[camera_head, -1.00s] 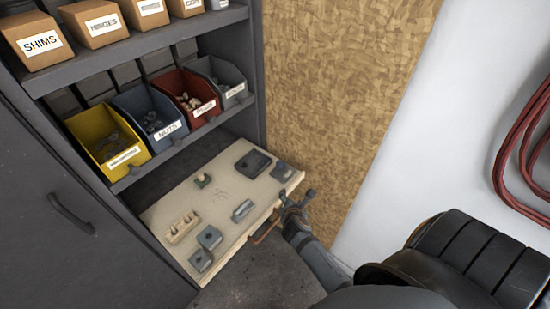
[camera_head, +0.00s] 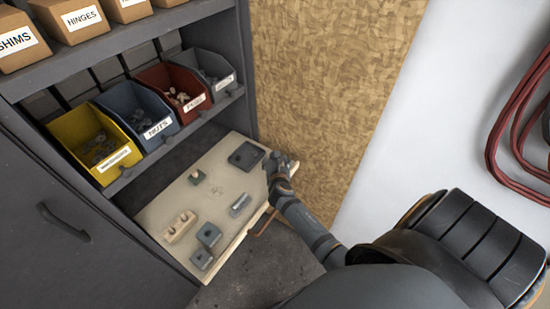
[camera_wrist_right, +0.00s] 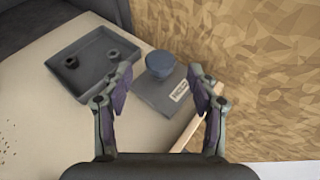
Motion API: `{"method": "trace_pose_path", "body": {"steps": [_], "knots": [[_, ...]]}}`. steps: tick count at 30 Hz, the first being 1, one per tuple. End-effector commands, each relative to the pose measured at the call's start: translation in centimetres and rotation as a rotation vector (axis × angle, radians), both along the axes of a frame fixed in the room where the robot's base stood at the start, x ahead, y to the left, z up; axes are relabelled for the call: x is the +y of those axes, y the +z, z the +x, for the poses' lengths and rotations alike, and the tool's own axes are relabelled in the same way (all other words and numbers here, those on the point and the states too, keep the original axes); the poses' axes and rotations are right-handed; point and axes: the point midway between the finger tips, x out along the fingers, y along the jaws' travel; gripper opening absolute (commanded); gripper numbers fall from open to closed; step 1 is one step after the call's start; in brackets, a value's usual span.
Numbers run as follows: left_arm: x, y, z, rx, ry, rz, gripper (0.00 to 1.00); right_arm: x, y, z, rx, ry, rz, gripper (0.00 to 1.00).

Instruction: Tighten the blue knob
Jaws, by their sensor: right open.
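The blue knob (camera_wrist_right: 160,64) shows in the right wrist view, a round dark-blue cap on top of a grey block with a label (camera_wrist_right: 172,92). The block sits on the light wooden pull-out board (camera_head: 222,205). My right gripper (camera_wrist_right: 166,88) is open, with one finger on each side of the knob in the picture and apart from it. In the head view my right gripper (camera_head: 278,165) is over the board's right end and hides the knob. My left gripper is in neither view.
A dark tray with two small posts (camera_wrist_right: 92,72) lies left of the knob block; it also shows in the head view (camera_head: 245,155). A plywood wall (camera_head: 320,90) stands close on the right. Several bins, including a yellow bin (camera_head: 92,145), sit above the board.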

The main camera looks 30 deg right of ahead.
Motion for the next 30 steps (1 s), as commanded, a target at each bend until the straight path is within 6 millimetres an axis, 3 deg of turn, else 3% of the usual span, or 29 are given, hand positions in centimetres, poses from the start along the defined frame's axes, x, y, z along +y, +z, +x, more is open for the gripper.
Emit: {"method": "trace_pose_path", "body": {"steps": [6, 16, 28, 30], "knots": [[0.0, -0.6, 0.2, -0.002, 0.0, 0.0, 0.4, -1.4, -1.2, 2.5, 0.0, 0.0, 0.001, 0.59], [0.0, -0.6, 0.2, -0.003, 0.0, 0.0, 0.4, -1.7, -1.4, 2.9, 0.0, -0.002, 0.002, 0.59], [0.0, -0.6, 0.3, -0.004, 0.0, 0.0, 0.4, -1.6, -1.4, 2.8, 0.0, -0.002, 0.002, 0.06], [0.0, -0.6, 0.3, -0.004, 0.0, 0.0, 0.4, -1.6, -1.4, 2.8, 0.0, -0.002, 0.002, 0.05]]}}
